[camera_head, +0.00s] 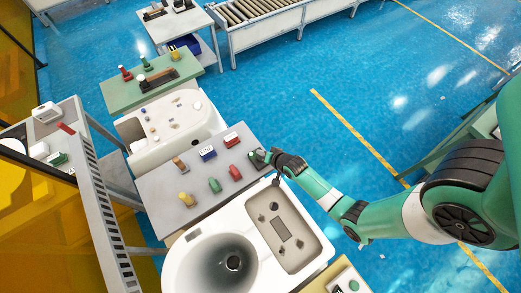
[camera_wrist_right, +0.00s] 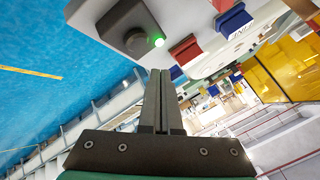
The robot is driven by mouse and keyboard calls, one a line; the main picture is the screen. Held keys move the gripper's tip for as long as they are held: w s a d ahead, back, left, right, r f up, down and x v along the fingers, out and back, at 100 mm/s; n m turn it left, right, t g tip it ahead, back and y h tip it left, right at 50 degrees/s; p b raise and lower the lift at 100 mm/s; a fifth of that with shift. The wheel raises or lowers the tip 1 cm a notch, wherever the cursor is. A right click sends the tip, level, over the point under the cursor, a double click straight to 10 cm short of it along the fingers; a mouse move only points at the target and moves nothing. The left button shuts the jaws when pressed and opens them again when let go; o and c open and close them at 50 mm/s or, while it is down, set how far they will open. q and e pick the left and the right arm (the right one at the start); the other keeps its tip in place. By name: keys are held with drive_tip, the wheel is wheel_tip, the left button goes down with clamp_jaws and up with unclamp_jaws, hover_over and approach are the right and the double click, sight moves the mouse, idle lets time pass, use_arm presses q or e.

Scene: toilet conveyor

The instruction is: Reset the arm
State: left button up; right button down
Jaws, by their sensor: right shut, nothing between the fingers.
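My right arm (camera_head: 385,215) is green with black joints and reaches in from the right in the head view. Its gripper (camera_head: 258,158) is over the right edge of the grey control table (camera_head: 165,210). In the right wrist view the two dark fingers (camera_wrist_right: 160,78) are together, with nothing between them. Just beyond their tips is a dark grey box (camera_wrist_right: 130,22) with a round black part and a lit green light (camera_wrist_right: 158,41). I cannot tell whether the fingertips touch it. My left gripper is not in view.
On the grey table stand a red button (camera_head: 235,172), a green button (camera_head: 214,185), a yellow button (camera_head: 186,199) and small coloured blocks. A white toilet (camera_head: 190,262) is in front, another white unit (camera_head: 150,125) behind. Blue floor (camera_head: 290,85) is free to the right.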

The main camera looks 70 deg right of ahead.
drive_tip(key=shift+r+p, duration=0.45)
drive_tip(key=shift+r, duration=0.45)
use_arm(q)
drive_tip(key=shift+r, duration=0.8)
use_arm(e)
drive_tip(key=shift+f, duration=0.1)
